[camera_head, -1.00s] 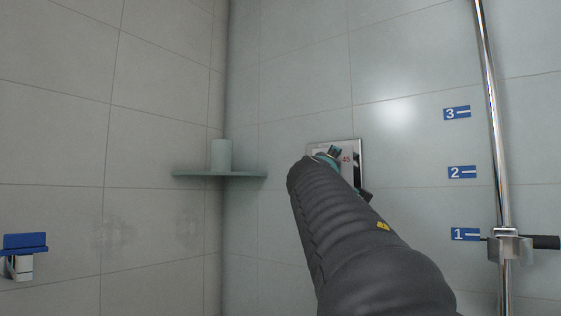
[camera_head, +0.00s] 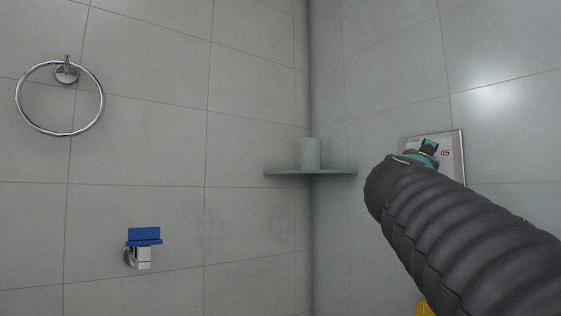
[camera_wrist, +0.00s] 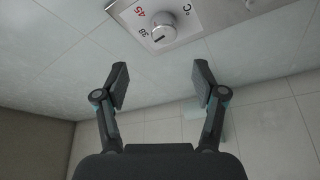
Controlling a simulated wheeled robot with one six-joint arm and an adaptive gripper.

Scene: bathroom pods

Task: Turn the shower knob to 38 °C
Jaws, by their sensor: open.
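The shower knob (camera_wrist: 162,33) is a round metal dial with a dark mark on its face. It sits on a metal-framed plate (camera_wrist: 198,14) printed with a red 45, a black 38 and °C, at the top of the wrist view. In the head view my arm covers most of the plate (camera_head: 461,150); a red 45 shows, and the knob is hidden. My gripper (camera_wrist: 158,85) is open and empty in the wrist view. Its fingers are spread wide, and the knob appears beyond and above them, apart from both.
A corner shelf (camera_head: 285,172) holds a pale cup (camera_head: 310,153) left of my arm. A towel ring (camera_head: 59,97) and a small metal fixture with a blue top (camera_head: 144,237) are on the left wall. The wall around the plate is bare tile.

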